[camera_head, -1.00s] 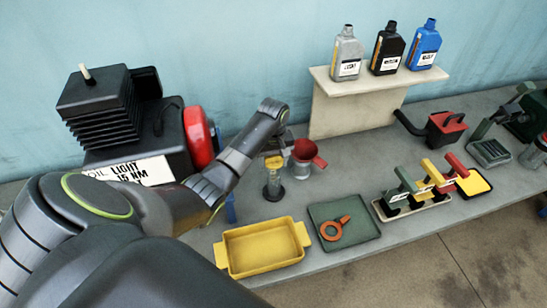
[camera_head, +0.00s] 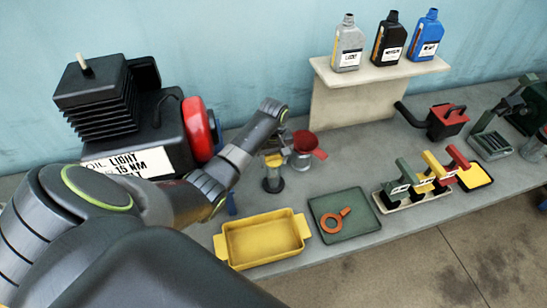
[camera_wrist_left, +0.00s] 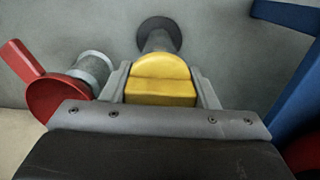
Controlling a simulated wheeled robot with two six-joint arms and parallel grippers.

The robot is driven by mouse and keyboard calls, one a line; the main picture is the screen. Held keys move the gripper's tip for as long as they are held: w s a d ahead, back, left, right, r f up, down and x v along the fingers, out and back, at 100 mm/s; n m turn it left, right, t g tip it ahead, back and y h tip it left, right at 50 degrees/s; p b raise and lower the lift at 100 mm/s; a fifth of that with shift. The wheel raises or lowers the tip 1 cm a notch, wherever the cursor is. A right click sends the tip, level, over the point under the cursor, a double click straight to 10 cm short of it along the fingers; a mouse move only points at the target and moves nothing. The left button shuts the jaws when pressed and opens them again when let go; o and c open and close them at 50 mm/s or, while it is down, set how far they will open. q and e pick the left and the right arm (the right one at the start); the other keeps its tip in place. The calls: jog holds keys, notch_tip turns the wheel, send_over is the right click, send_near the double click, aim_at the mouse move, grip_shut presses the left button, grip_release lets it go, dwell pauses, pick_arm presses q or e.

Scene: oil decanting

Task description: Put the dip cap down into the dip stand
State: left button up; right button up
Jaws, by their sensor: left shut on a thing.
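The yellow dip cap (camera_head: 274,160) is held in my left gripper (camera_head: 272,158), which points down on the bench left of the red funnel. In the left wrist view the yellow cap (camera_wrist_left: 160,80) sits between the two fingers of the gripper (camera_wrist_left: 160,88). The dip stand (camera_head: 273,181), a grey upright cylinder on a dark round base, is directly below the cap. Its base (camera_wrist_left: 159,32) also shows beyond the cap in the left wrist view. I cannot tell whether the cap touches the stand. My right gripper is not in view.
A red funnel (camera_head: 309,146) on a grey holder (camera_head: 299,160) stands close right of the gripper. A yellow tray (camera_head: 263,256) and a green mat (camera_head: 355,231) with an orange ring tool (camera_head: 334,219) lie in front. The engine (camera_head: 150,125) stands left.

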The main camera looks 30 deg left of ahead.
pick_arm(q)
jog(key=shift+f+b, duration=0.55)
jog(key=shift+f, duration=0.65)
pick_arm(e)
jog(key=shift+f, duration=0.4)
pick_arm(q)
jog(key=o, duration=1.5)
